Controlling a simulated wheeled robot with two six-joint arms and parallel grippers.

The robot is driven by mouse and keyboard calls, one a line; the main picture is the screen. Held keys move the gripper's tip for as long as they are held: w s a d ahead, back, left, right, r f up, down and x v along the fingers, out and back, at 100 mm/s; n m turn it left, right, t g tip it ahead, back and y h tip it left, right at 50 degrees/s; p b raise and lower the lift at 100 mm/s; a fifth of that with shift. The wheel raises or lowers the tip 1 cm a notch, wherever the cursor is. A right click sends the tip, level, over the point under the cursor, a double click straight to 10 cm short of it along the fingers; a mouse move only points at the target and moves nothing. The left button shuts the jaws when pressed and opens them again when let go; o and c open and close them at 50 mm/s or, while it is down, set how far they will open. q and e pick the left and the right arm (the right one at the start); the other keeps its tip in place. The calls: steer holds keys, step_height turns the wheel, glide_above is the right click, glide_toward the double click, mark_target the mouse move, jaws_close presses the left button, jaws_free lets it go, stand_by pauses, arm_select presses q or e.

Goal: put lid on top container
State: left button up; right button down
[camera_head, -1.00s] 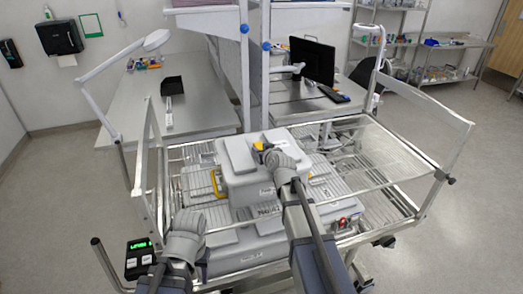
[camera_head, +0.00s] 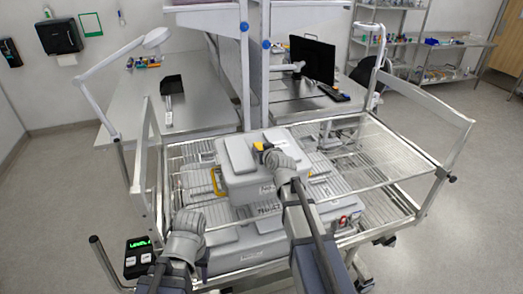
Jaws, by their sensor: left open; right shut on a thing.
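A light grey lid (camera_head: 240,154) with raised panels lies over the top container (camera_head: 250,190) in the middle of the cart. From this angle I cannot tell whether it is fully seated. My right gripper (camera_head: 268,153) is shut at a yellow handle (camera_head: 261,146) on the lid's upper side, and the hand hides part of the lid's right side. My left gripper (camera_head: 187,226) is open and empty at the cart's front left, apart from the top container.
More grey containers (camera_head: 225,252) lie below in the wire cart. A wire shelf (camera_head: 385,160) extends to the right, and upright metal frames stand at both sides. Benches with a monitor (camera_head: 312,66) stand behind. A green-lit display (camera_head: 138,250) is at the front left.

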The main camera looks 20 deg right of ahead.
steer(key=shift+f, duration=0.25)
stand_by(0.5)
steer(key=shift+c, duration=0.3)
jaws_free()
steer(key=shift+r+p, duration=3.35)
steer(key=shift+r, duration=0.25)
steer(key=shift+f, duration=0.1)
jaws_close()
steer(key=shift+f, duration=0.15)
